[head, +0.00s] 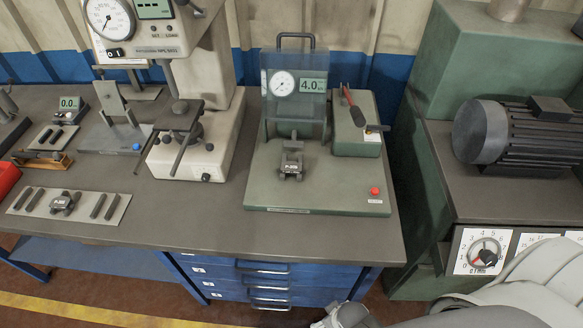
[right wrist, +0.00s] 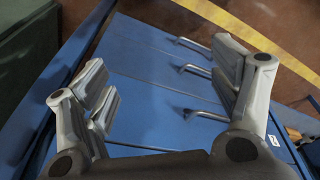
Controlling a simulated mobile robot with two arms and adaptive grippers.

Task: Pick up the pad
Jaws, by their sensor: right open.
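I cannot tell which pad the task means. My right gripper is at the bottom edge of the head view, below the bench front, apart from both pads. In the right wrist view my right gripper (right wrist: 168,88) is open and empty, over blue drawers. My left gripper is not in view.
A press with a dial (head: 108,20) stands at the back left. A motor (head: 515,130) sits on the green machine at right. The bench front between tray and tester is clear.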

